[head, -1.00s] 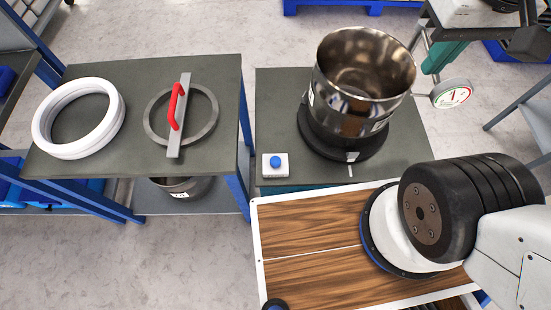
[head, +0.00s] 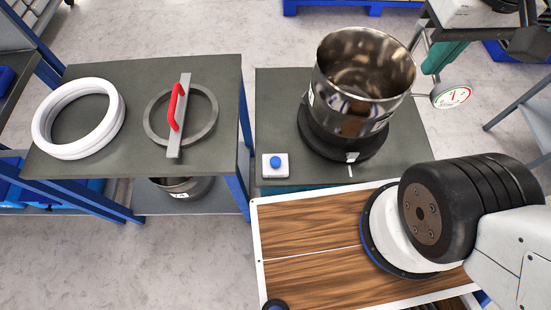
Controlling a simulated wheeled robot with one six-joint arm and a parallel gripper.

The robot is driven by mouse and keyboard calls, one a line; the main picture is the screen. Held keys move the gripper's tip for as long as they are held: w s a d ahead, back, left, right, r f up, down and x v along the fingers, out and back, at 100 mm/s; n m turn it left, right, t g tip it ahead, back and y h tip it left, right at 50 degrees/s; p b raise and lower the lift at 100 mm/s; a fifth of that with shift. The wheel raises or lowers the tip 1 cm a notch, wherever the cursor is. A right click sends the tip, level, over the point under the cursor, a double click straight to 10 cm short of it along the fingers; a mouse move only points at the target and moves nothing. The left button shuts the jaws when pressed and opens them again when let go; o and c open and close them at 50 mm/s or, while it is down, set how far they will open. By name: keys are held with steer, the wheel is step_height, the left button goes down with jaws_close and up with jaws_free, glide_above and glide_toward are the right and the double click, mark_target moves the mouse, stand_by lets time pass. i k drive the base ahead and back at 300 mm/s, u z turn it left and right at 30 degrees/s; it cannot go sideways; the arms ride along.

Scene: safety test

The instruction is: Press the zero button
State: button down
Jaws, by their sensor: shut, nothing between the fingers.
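A blue round button (head: 275,160) sits on a small white box (head: 275,173) at the front left corner of the dark grey bench top in the head view. No label on it can be read, and nothing touches it. A dial gauge (head: 451,94) with a white, red and green face stands at the right of the bench; its reading is too small to tell. My gripper's fingers cannot be made out. My arm's base and lower joints show at the lower right, and the arm leaves the picture at the right edge.
A shiny steel pot (head: 362,85) stands on a round black base (head: 343,145), right of the button. The left table (head: 135,75) holds a white ring (head: 79,118) and a metal ring (head: 203,105) with a red-handled bar. The bench around the button is clear.

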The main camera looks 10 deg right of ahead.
mark_target(274, 161)
steer(key=z, duration=0.75)
steer(key=k, duration=0.45)
steer(key=u, duration=1.7)
